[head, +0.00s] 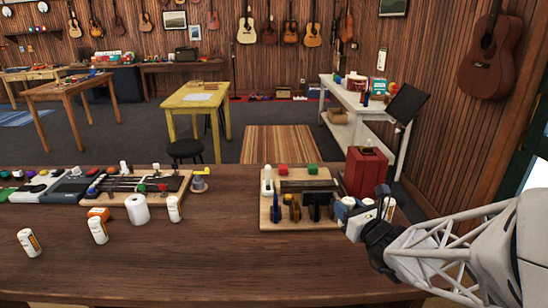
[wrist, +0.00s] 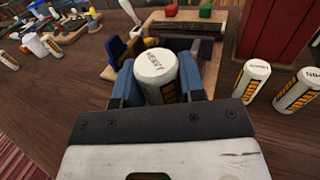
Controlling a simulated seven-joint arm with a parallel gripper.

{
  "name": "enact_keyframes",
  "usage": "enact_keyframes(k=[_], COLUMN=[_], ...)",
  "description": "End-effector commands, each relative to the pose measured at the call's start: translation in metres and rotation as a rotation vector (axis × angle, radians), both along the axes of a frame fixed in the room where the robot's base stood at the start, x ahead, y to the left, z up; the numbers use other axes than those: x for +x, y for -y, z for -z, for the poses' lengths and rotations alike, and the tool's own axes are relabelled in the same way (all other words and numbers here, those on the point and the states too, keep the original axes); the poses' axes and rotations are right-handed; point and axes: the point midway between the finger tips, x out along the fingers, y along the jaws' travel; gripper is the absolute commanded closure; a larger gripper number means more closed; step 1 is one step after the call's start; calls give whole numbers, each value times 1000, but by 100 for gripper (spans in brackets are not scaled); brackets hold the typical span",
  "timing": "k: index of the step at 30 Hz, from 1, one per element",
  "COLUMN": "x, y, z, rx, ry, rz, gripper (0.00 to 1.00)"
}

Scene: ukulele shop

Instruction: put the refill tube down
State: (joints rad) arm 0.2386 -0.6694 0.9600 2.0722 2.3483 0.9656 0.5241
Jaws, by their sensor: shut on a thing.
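My gripper (wrist: 159,82) is shut on a white refill tube (wrist: 156,66) with "HEAVY" on its cap and an orange-and-black label. The tube stands between the blue finger pads, its lower part hidden. I cannot tell whether its bottom touches the table. In the head view my gripper (head: 357,214) is at the right of the table, beside the wooden tool board (head: 297,224). Two similar tubes, one (wrist: 253,78) nearer and one (wrist: 298,92) further right, stand upright on the table to the right of my gripper in the wrist view.
A red box (head: 366,172) stands behind my gripper. The board holds dark tools, red and green blocks and a white bottle. More white tubes (head: 30,242) and a white roll (head: 138,209) stand at the left. The middle front of the table (head: 210,265) is clear.

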Motion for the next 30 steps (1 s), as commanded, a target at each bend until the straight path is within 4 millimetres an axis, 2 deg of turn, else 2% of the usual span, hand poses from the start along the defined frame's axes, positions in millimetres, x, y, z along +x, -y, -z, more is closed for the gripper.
enact_keyframes(k=[3,10,24,30], x=[-4,-9,-9,-9], y=[18,37,41,41], z=[-2,-2,-2,13], rx=[0,0,0,1], ry=[1,0,0,-3], rz=[34,69,75,74], gripper=[86,86,86,86])
